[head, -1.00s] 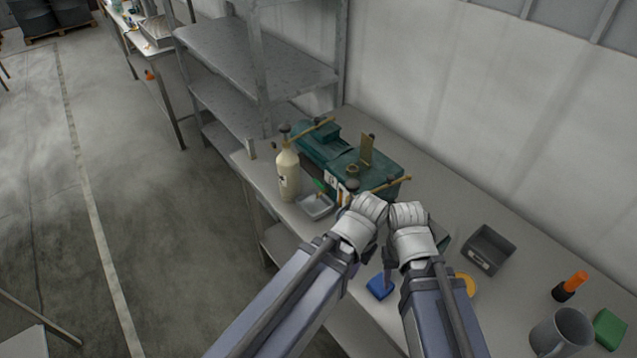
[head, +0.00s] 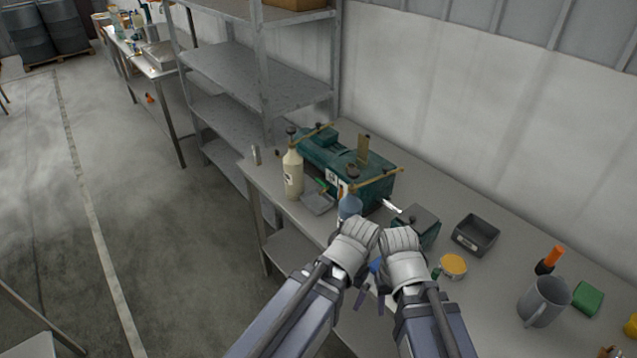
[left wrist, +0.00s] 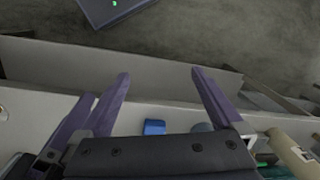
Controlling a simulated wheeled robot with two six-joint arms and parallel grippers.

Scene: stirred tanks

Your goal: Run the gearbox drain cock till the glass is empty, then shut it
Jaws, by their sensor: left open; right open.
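The green gearbox (head: 378,190) sits on the bench, with brass-coloured bars on top. A small green lever (head: 321,184) shows at its left front, above a shallow grey tray (head: 318,204); I take it for the drain cock, but its setting is too small to read. I cannot make out the glass or its level. My left gripper (left wrist: 160,88) is open and empty in the left wrist view, its fingers apart over the bench's front edge. My right gripper (head: 381,297) is open, in front of the gearbox and apart from it. My forearms hide part of the bench.
A cream bottle (head: 292,176) stands left of the tray; a blue-grey bottle (head: 349,206) stands near the gearbox. A blue block (left wrist: 154,127) lies near the front edge. A black bin (head: 475,236), yellow-topped tin (head: 453,266) and grey mug (head: 543,301) stand right. Shelving (head: 250,75) rises behind.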

